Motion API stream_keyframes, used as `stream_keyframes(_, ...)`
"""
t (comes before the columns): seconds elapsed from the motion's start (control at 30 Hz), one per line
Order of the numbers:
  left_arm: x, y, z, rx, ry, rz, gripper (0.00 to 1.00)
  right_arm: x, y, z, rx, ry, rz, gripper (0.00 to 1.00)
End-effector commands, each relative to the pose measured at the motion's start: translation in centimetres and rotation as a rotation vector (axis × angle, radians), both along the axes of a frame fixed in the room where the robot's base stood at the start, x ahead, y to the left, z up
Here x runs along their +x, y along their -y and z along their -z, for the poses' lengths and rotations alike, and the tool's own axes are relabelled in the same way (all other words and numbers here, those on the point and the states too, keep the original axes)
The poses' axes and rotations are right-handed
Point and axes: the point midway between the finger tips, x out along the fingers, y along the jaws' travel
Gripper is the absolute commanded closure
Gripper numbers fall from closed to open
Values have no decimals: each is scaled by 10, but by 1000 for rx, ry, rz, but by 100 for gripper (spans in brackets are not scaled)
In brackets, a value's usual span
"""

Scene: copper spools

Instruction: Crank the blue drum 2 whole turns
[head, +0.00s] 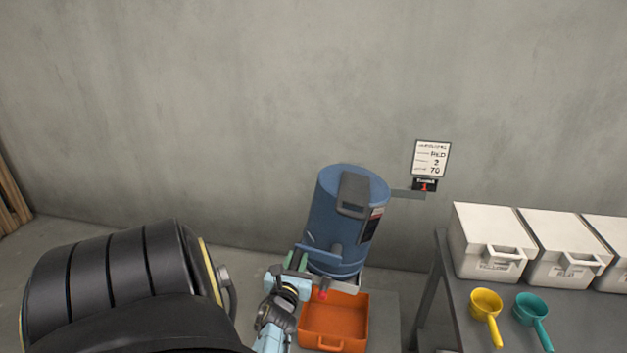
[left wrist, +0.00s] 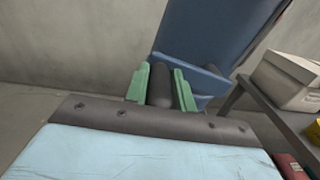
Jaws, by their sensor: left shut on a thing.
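The blue drum (head: 335,220) stands near the wall in the middle of the head view, slightly tilted in the picture, with a grey lid piece on top. It also fills the upper right of the left wrist view (left wrist: 215,35). My left gripper (head: 296,262) is at the drum's lower left side. In the left wrist view its green fingertips (left wrist: 165,84) are shut around a dark grey handle (left wrist: 160,90) in front of the drum. The fingers hide part of the handle. My right gripper is not in view.
An orange bin (head: 334,322) sits below the drum. A sign (head: 432,159) with a small dark plate under it stands right of the drum. A grey table (head: 575,330) at the right holds white boxes (head: 492,240), a yellow scoop (head: 486,302) and a teal scoop (head: 531,307).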

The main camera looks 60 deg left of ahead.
Motion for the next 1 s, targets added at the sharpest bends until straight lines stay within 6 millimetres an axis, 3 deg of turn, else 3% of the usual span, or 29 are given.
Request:
stream_keyframes(0.5, -6, -4, -4, 15, -11, -12, 100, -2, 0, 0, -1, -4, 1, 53)
stream_keyframes(0.53, -6, -4, -4, 15, -11, -12, 73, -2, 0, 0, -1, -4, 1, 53)
stream_keyframes(0.67, -6, -4, -4, 14, -11, -11, 56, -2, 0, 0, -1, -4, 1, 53)
stream_keyframes(1.0, -7, -1, -2, 11, -13, -9, 53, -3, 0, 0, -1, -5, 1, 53)
